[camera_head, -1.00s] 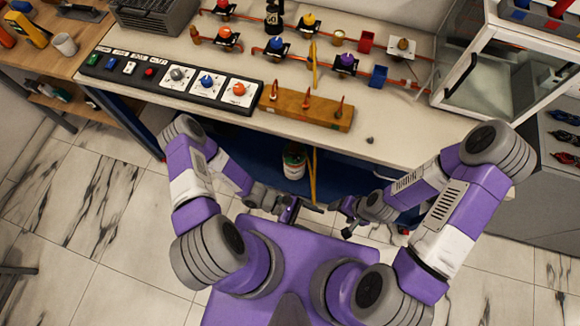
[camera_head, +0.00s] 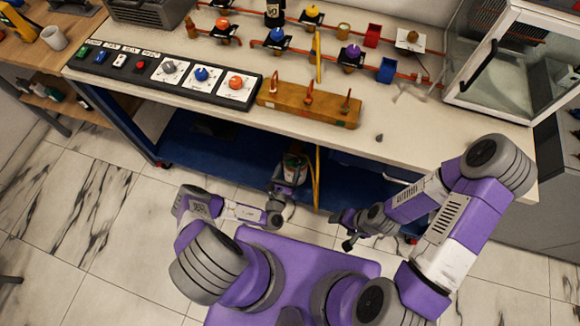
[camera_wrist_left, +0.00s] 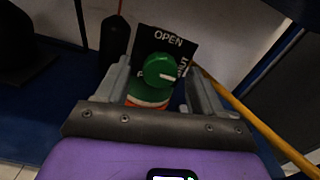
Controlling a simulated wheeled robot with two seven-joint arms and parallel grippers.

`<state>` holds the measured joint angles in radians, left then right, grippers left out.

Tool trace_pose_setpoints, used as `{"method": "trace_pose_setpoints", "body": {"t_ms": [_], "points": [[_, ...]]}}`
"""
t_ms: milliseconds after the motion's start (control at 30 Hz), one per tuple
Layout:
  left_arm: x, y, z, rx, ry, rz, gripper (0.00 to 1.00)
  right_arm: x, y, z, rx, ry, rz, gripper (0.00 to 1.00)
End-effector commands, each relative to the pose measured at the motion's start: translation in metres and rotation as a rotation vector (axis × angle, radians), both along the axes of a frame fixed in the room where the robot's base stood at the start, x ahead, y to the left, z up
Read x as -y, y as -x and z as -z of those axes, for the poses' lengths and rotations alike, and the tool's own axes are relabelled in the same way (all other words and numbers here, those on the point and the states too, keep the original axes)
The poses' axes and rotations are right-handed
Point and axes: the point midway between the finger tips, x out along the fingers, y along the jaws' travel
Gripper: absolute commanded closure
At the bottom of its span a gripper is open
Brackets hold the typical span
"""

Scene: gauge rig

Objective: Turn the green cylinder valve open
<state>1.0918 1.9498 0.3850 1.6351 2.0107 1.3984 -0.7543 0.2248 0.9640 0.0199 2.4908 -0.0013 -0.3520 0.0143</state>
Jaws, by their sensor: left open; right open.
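The green valve knob (camera_wrist_left: 160,70) shows in the left wrist view, in front of a black plate (camera_wrist_left: 172,42) marked OPEN along its top. A white mark on the knob points right, towards partly hidden lettering. The cylinder's orange and white body (camera_wrist_left: 148,101) shows below the knob. My left gripper (camera_wrist_left: 162,80) is open, with one finger on each side of the knob; I cannot tell whether they touch it. In the head view my left gripper (camera_head: 291,172) is under the bench and mostly hides the cylinder. My right gripper (camera_head: 345,228) is open and empty, in front of the bench.
A yellow upright bar (camera_head: 318,180) stands close to the right of my left gripper. The white bench top (camera_head: 400,130) is above, with a black control panel (camera_head: 150,75) and a wooden hook block (camera_head: 310,103).

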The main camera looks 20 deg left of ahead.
Motion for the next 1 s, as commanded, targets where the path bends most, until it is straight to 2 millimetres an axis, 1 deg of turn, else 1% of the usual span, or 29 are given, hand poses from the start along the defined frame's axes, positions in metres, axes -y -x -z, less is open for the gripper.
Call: {"method": "trace_pose_setpoints", "body": {"t_ms": [33,100,200,467,567,833,1000], "points": [[0.000,-0.007,0.001,0.001,-0.001,0.002,0.32,0.000,0.000,0.004,0.000,0.000,0.000,0.29],[0.000,-0.013,0.001,0.000,0.000,0.002,0.32,0.000,0.000,0.005,0.000,0.000,0.000,0.29],[0.001,-0.019,0.000,0.000,0.000,0.002,0.32,0.000,0.000,0.007,0.000,0.000,0.000,0.29],[0.001,-0.020,0.000,0.000,0.000,0.002,0.32,0.000,0.000,0.006,0.000,0.000,0.000,0.29],[0.001,-0.020,0.000,0.000,0.001,0.003,0.46,0.000,0.000,0.006,0.000,0.000,0.000,0.29],[0.001,-0.020,0.000,-0.001,0.001,0.003,0.88,0.000,0.000,0.006,0.000,0.000,0.000,0.29],[0.001,-0.019,0.000,-0.001,0.008,0.003,0.88,0.000,0.000,0.006,0.000,0.000,0.000,0.29]]}}
